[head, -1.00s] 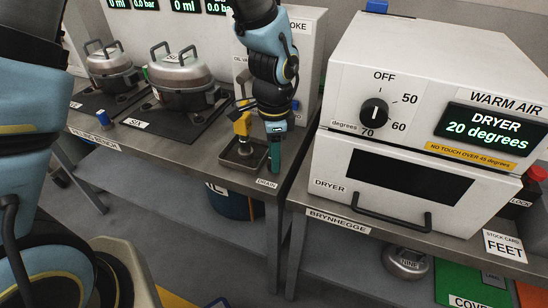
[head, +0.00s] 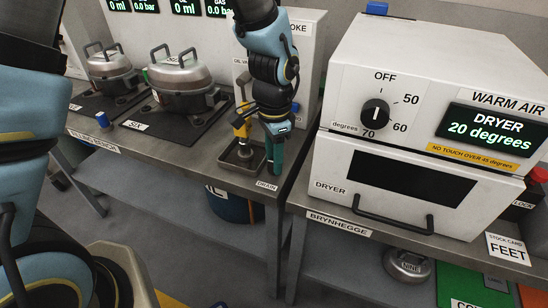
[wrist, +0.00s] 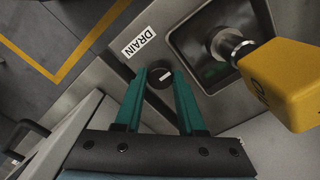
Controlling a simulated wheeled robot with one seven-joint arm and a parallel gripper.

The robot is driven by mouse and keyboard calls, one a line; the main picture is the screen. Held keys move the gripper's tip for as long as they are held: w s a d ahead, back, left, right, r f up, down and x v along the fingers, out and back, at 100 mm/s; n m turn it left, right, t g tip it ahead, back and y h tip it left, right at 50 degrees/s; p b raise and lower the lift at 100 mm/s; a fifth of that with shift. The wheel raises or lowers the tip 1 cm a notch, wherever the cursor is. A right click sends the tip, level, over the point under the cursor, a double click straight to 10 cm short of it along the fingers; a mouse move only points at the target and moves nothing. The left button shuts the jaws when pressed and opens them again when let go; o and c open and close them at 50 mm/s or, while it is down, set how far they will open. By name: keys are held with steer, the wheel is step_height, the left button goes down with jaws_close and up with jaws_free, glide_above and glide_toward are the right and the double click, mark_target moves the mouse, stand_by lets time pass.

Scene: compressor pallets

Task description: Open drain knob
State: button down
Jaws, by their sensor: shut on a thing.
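The drain knob (wrist: 158,79) is a small dark round knob with a white line on its face, beside the "DRAIN" label (wrist: 138,42) in the wrist view. My gripper (wrist: 162,74) has its two green fingers on either side of the knob, shut on it. In the head view my gripper (head: 276,158) points down at the front right corner of the filling bench, above the "DRAIN" label (head: 267,186). The knob is hidden there behind the fingers.
A yellow-handled fitting (wrist: 292,82) stands over a square recessed basin (wrist: 205,55) close beside the fingers. The dryer (head: 410,130) stands on the right-hand bench. Silver compressors (head: 183,78) stand on the left. A blue drum (head: 235,204) is under the bench.

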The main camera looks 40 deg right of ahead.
steer(key=c, duration=0.8)
jaws_free()
step_height(320, 180, up, 11)
steer(key=shift+f+b, duration=0.1)
steer(key=shift+b, duration=0.75)
